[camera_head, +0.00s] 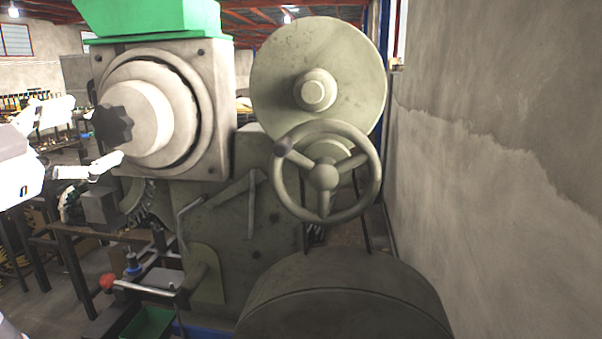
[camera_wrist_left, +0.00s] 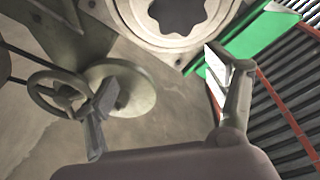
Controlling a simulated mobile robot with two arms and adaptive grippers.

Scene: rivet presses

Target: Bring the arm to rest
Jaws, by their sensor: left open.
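My left gripper (camera_head: 98,168) comes in from the left, just below the black star-shaped knob (camera_head: 112,125) on the press's round pale hub (camera_head: 150,118). In the left wrist view its two fingers stand wide apart, with nothing between them (camera_wrist_left: 165,88). The knob also shows at the top of that view (camera_wrist_left: 180,14), beyond the fingertips. The gripper appears apart from the knob, though the exact gap is hard to judge. My right gripper is not in either view.
The rivet press has a spoked handwheel (camera_head: 325,178), a large disc (camera_head: 318,70), a green hopper (camera_head: 150,18) and a red-knobbed lever (camera_head: 107,281). A rounded grey drum (camera_head: 345,300) stands in front. A bare wall (camera_head: 500,150) closes off the right side.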

